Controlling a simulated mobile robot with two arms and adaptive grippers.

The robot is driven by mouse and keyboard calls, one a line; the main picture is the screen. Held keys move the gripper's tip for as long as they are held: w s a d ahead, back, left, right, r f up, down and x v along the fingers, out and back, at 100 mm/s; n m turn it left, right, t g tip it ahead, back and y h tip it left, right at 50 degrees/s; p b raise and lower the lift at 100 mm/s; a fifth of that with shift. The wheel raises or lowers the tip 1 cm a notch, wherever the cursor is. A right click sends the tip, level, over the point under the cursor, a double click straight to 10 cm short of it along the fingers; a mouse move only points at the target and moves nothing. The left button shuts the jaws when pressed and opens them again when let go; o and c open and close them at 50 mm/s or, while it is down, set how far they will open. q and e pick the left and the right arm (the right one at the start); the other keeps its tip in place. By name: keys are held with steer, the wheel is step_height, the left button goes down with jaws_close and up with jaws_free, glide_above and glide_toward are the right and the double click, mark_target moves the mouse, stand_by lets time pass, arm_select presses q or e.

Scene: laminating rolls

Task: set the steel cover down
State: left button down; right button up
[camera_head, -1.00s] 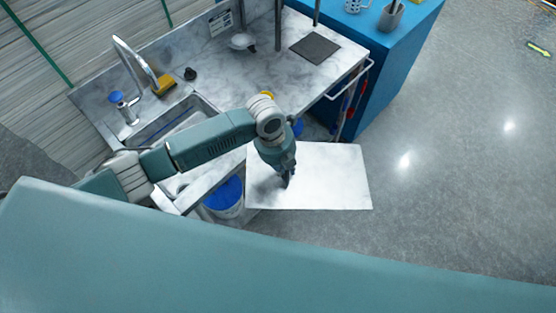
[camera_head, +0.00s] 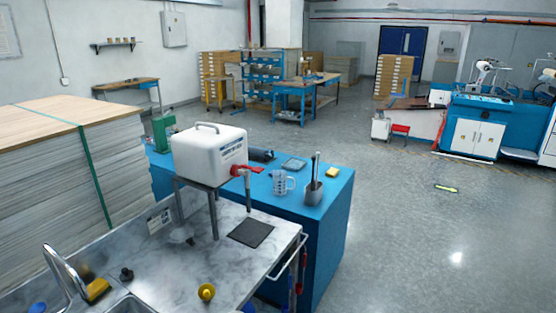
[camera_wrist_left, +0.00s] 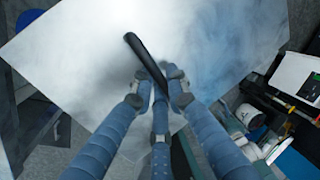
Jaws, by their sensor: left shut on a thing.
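The steel cover (camera_wrist_left: 215,40) is a flat, pale grey sheet that fills much of the left wrist view. A black bar handle (camera_wrist_left: 143,56) stands out on it. My left gripper (camera_wrist_left: 160,90) is shut on this handle, with its blue fingers on either side. What lies under the cover is hidden. The head view shows neither the cover nor my grippers. My right gripper is out of view.
A white canister (camera_head: 208,152) stands on a raised stand. A blue cabinet (camera_head: 325,240) is behind.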

arm_select(q)
steer(key=r+n+b, duration=0.1)
steer(key=n, duration=0.1)
steer(key=w+a+r+n+b, duration=0.1)
steer(key=r+n, duration=0.1)
steer(key=r+n+t+b, duration=0.1)
steer(key=n, duration=0.2)
steer(key=shift+w+a+r+y, duration=0.15)
steer(key=shift+a+r+y, duration=0.1)
steer(key=shift+r+y, duration=0.05)
steer(key=s+a+r+n+g+y+b, duration=0.1)
steer(key=s+a+r+n+b, duration=0.3)
steer(key=a+n, duration=0.3)
steer(key=s+a+r+n+y+b, duration=0.2)
steer(key=s+a+r+n+b, duration=0.2)
steer(key=n, duration=1.3)
steer(key=s+a+b, duration=0.2)
steer(key=a, duration=0.1)
steer(key=shift+a+r+n+g+y+b, duration=0.2)
steer(key=shift+r+n+g+y+b, duration=0.1)
steer(key=shift+n+g+b, duration=0.1)
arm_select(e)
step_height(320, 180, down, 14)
arm_select(q)
steer(key=shift+w, duration=0.1)
steer(key=shift+f, duration=0.15)
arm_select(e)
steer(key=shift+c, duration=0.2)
